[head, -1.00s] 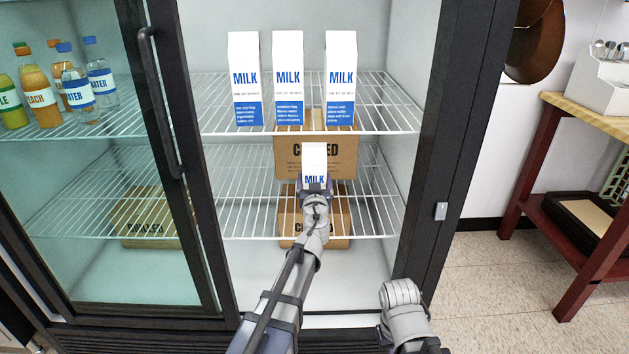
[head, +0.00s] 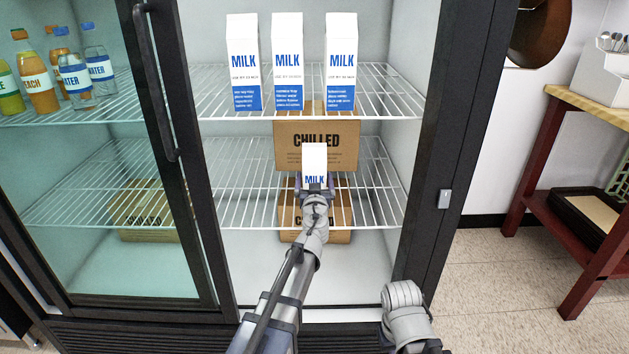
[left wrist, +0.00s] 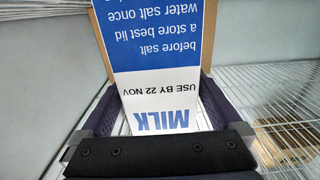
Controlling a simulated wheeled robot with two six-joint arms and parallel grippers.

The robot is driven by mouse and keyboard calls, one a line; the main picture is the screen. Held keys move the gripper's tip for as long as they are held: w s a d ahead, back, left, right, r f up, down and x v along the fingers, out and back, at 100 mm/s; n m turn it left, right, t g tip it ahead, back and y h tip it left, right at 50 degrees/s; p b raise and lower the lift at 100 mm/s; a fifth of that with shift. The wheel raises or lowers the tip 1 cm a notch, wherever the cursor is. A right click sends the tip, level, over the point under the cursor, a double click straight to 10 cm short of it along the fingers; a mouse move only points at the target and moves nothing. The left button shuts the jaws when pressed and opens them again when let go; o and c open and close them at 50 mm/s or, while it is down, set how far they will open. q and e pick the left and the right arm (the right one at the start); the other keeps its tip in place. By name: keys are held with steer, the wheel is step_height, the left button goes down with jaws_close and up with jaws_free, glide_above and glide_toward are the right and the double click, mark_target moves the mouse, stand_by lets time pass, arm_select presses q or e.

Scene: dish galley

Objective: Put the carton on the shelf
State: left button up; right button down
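The white and blue milk carton (head: 315,163) is upright, held by my left gripper (head: 316,190) at the opening of the fridge. It appears in front of the middle wire shelf (head: 240,205), below the upper wire shelf (head: 390,102). I cannot tell if it touches the middle shelf. In the left wrist view the carton (left wrist: 162,65) sits between the two fingers of the left gripper (left wrist: 160,108), label upside down in the picture. Three more milk cartons (head: 287,62) stand in a row on the upper shelf. My right gripper is out of view; only part of that arm shows.
A "CHILLED" box (head: 345,135) stands on the middle shelf behind the carton, with another box (head: 340,222) below. The glass door and its handle (head: 155,85) are at left, with bottles (head: 75,75) behind the glass. The fridge's right frame (head: 455,130) bounds the opening.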

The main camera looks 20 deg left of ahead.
arm_select(q)
steer(key=shift+r, duration=0.15)
steer(key=shift+s+r, duration=0.1)
steer(key=v, duration=1.2)
